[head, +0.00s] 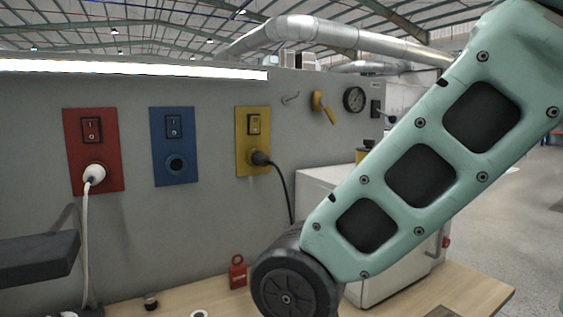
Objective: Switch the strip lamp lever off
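The strip lamp (130,69) glows white along the top left of the grey panel. A small dark switch box (375,107) sits near the panel's right end. A thin lever (387,116) seems to stick out from it toward the lower right; it is too small to read its position exactly. My arm crosses the right side of the head view, and its elbow joint is low in the middle, in front of the bench. My gripper is not in view.
The panel carries red (112,178), blue (175,176) and yellow (245,166) switch plates; cords plug into the red and yellow ones. A gauge (354,99) and yellow-handled tool (320,104) are left of the switch box. A white cabinet (312,184) stands below.

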